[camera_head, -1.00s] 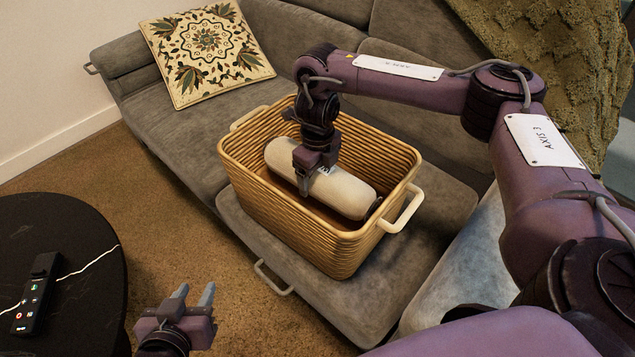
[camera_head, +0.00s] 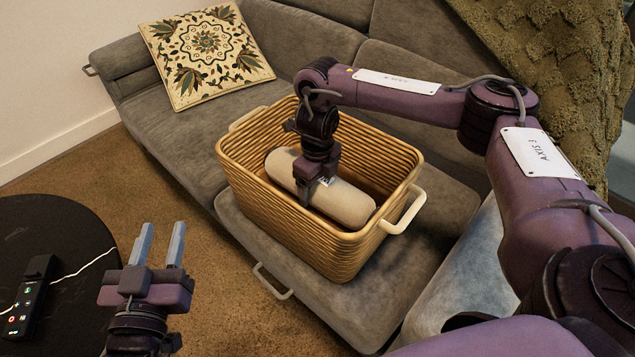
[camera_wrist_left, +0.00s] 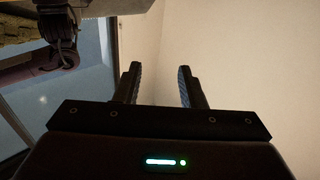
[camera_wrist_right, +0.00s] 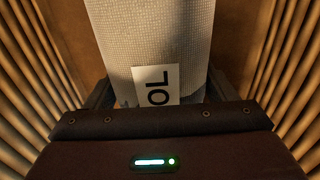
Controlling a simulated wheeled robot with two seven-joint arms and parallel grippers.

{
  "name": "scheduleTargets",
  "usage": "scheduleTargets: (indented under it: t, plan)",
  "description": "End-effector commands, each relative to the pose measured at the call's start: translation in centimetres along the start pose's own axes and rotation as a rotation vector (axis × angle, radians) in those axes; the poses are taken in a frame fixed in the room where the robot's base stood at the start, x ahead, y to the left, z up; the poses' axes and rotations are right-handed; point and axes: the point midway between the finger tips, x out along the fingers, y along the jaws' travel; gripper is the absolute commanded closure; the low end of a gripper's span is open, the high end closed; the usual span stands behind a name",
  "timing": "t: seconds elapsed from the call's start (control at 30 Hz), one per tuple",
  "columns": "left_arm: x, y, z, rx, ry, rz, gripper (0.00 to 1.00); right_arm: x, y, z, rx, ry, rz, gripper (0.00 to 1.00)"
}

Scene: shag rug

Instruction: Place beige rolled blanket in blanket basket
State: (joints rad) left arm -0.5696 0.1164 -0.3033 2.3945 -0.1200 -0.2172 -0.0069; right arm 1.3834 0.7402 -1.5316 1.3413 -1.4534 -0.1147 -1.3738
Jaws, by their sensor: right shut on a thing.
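The beige rolled blanket (camera_head: 345,200) lies inside the wicker blanket basket (camera_head: 300,232), lengthwise along it. In the right wrist view the blanket (camera_wrist_right: 150,40) shows a white label and sits between the basket's ribbed walls (camera_wrist_right: 290,70). My right gripper (camera_head: 306,200) reaches down into the basket and is shut on the blanket around its middle; its fingertips are mostly hidden. Whether the blanket touches the basket floor is hard to tell. My left gripper (camera_head: 158,248) is open and empty, left of the basket, fingers pointing up; its two fingers also show apart in the left wrist view (camera_wrist_left: 158,85).
The basket stands on a grey sofa (camera_head: 170,130) with a patterned cushion (camera_head: 207,55) at the far left. A round black table (camera_head: 60,225) with a remote (camera_head: 28,300) is at the lower left.

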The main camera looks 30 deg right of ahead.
Motion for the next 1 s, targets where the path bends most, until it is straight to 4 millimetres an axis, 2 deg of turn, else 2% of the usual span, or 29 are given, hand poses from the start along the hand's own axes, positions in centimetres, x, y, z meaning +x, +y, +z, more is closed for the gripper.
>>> scheduleTargets:
  t: [0.13, 0.17, 0.3, 0.67, 1.0]
  plan:
    - [0.1, 0.0, -0.7, 0.001, 0.024, 0.0, 0.64, 0.2, 0.0, 0.1, 0.0, -0.001, 0.0, 0.63]
    - [0.1, 0.0, -0.7, 0.001, 0.027, 0.0, 0.64, 0.3, 0.0, 0.0, 0.0, 0.0, 0.0, 0.19]
    - [0.1, 0.0, -0.7, 0.001, 0.027, 0.0, 0.64, 0.3, 0.0, 0.0, 0.0, 0.0, 0.0, 0.01]
    - [0.1, 0.0, -0.6, 0.001, 0.012, 0.0, 0.64, -0.2, 0.0, 0.0, 0.0, -0.001, 0.0, 0.0]
    - [-1.9, 0.5, 7.2, -0.016, -0.329, 0.006, 0.64, -1.9, -0.1, 0.0, 0.0, -0.001, -0.001, 0.0]
